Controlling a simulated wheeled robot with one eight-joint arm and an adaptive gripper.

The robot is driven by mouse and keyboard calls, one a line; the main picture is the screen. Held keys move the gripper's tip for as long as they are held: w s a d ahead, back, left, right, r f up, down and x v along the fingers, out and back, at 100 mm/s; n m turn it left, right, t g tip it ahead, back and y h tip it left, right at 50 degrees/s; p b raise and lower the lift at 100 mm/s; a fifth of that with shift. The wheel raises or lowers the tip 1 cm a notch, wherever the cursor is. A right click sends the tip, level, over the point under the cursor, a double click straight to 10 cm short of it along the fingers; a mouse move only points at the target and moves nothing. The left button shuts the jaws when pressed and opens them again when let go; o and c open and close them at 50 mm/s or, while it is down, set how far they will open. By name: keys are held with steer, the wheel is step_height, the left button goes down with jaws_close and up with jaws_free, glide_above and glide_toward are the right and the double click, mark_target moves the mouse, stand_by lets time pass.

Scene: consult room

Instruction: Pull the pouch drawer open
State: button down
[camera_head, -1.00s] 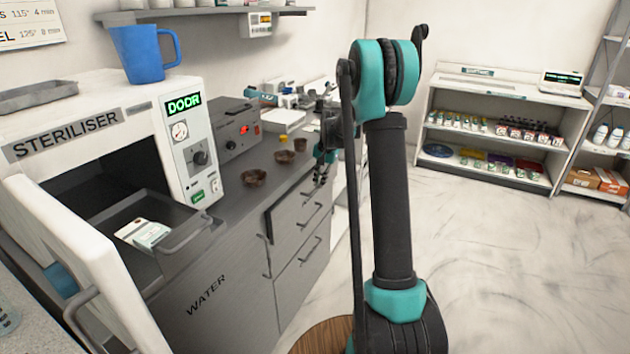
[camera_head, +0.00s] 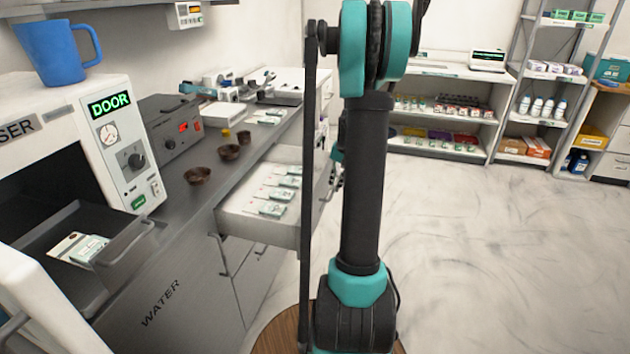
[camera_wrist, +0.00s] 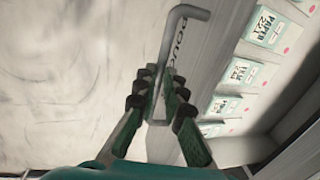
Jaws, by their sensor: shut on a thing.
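The pouch drawer (camera_head: 258,228) is pulled out from the counter, with several white-and-green pouch packets (camera_head: 272,208) lying in it. The wrist view shows its front panel (camera_wrist: 207,50), partly lettered "POUC", and a row of packets (camera_wrist: 272,30) behind it. My gripper (camera_wrist: 162,92) is shut on the grey bar handle (camera_wrist: 177,35), which runs up and bends at its end. In the head view my arm hides most of the gripper and the drawer's right end.
The steriliser (camera_head: 100,105) stands open at left with a tray (camera_head: 140,250) sticking out. Brown bowls (camera_head: 197,175) sit on the grey counter (camera_head: 180,212). The pale floor (camera_head: 480,260) at right is clear. Shelves (camera_head: 450,112) stand at the back.

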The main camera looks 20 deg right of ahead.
steer(key=s+d, duration=0.4)
steer(key=d, duration=0.1)
steer(key=shift+d, duration=0.4)
steer(key=shift+s, duration=0.1)
steer(key=c, duration=1.9)
jaws_free()
steer(key=r, duration=0.4)
steer(key=s+d+r, duration=0.1)
steer(key=r, duration=0.3)
steer(key=d+r, duration=0.1)
steer(key=r, duration=0.2)
steer(key=shift+s+r, duration=0.15)
steer(key=shift+r, duration=0.25)
